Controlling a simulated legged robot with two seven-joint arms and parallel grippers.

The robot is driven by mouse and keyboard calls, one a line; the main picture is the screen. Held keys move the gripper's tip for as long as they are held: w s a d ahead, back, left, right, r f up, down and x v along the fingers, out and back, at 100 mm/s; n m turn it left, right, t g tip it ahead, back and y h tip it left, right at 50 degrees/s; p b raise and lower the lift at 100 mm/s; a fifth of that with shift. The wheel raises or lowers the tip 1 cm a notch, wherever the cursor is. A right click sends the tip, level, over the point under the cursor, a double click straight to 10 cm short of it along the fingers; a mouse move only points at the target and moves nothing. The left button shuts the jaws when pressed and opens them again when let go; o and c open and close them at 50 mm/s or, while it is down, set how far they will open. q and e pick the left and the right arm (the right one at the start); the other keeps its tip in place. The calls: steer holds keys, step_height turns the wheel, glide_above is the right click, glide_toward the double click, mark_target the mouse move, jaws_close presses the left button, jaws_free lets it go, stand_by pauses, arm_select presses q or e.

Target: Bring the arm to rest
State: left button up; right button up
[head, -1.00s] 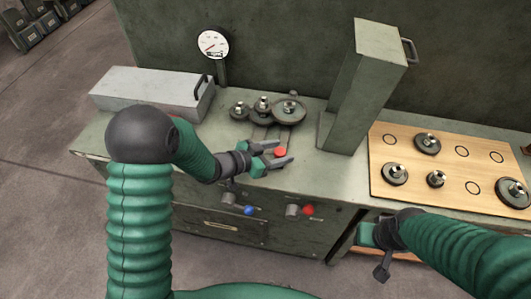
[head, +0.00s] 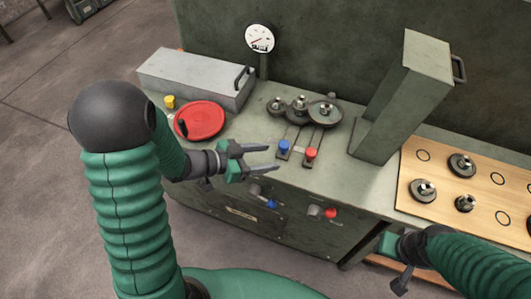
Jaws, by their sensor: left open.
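My left gripper (head: 273,160) is open and empty, with its fingers pointing right, just off the front of the green bench (head: 330,178) in the picture. It is left of the blue-topped lever (head: 284,148) and the red-topped lever (head: 310,155), apart from both as far as I can tell. My right arm comes in at the lower right. Its gripper (head: 401,277) hangs low by the bench front, and its fingers do not show clearly.
A red disc with a black knob (head: 201,120) and a yellow piece (head: 169,102) lie near a grey box (head: 196,78). Gears (head: 325,112), a gauge (head: 260,38), a tall green housing (head: 398,100) and a wooden board (head: 420,190) stand on the bench. Blue (head: 270,202) and red (head: 329,213) knobs project in front.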

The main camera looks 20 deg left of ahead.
arm_select(q)
steer(key=w+a+r+n+y+p, duration=0.1)
steer(key=w+a+n+y+p, duration=0.15)
steer(key=a+n+y, duration=0.45)
steer(key=s+d+n+g+y+p, duration=0.1)
steer(key=s+d+g, duration=0.1)
steer(key=s, duration=0.5)
steer(key=s+d+n+g+y+p, duration=0.1)
steer(key=s+d+g, duration=0.2)
steer(key=s, duration=0.5)
steer(key=shift+f+g, duration=0.2)
steer(key=shift+g, duration=0.7)
